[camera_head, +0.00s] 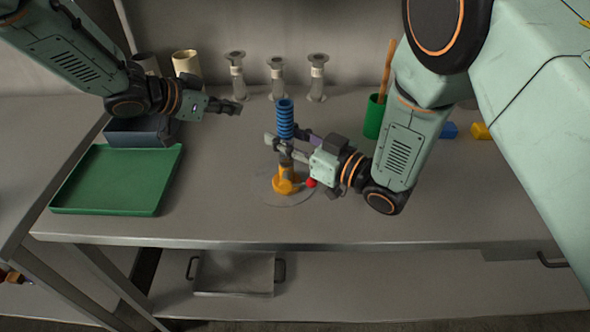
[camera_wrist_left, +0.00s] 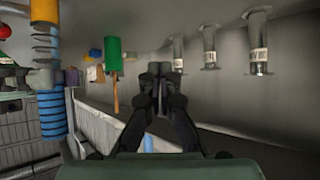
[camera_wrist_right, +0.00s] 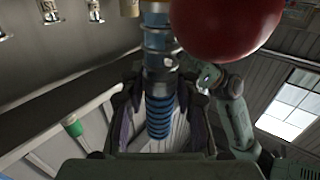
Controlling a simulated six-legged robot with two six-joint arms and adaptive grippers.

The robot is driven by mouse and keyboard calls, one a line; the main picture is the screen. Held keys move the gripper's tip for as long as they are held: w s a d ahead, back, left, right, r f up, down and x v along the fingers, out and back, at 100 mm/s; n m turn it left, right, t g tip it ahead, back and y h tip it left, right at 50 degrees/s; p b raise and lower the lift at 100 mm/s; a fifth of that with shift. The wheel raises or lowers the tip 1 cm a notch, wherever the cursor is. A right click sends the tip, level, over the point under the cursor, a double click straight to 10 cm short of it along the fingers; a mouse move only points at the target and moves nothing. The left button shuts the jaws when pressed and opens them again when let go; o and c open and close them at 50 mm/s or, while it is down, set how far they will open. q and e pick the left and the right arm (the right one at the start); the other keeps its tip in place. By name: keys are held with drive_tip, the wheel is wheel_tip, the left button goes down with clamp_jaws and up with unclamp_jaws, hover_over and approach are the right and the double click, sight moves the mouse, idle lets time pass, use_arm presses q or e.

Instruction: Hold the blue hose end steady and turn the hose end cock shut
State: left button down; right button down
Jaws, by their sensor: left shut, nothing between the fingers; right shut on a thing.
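The ribbed blue hose end (camera_head: 286,119) stands upright on a metal fitting above an orange base (camera_head: 285,185) on the table. A red ball knob (camera_head: 312,182), apparently the cock's handle, sits low beside the base and looms close in the right wrist view (camera_wrist_right: 225,20). My right gripper (camera_head: 288,146) is shut around the hose end, just below its blue ribs in the head view; the exact contact is partly hidden. My left gripper (camera_head: 238,107) is shut and empty, left of the hose and apart from it. In the left wrist view, the hose (camera_wrist_left: 50,110) is at the left.
Three flanged metal pieces (camera_head: 277,78) and beige cups (camera_head: 187,64) stand at the back. A green tray (camera_head: 60,208) and a dark bin (camera_head: 120,138) are at left. A green cup (camera_head: 374,118) with a wooden stick is behind my right arm. The front table area is clear.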

use_arm(q)
drive_tip(key=s+d+m+g+h, duration=0.2)
drive_tip(key=s+d+m+g, duration=0.25)
drive_tip(key=s, duration=0.25)
drive_tip(key=m+g+h, duration=0.1)
drive_tip(key=m+g, duration=0.3)
approach(308, 182)
drive_tip(key=shift+t, duration=0.25)
drive_tip(key=x, duration=0.6)
drive_tip(key=shift+d+r, duration=0.15)
drive_tip(key=shift+d, duration=0.25)
drive_tip(key=shift+s+d+f, duration=0.1)
drive_tip(key=shift+d+f, duration=0.35)
drive_tip(key=shift+f, duration=0.3)
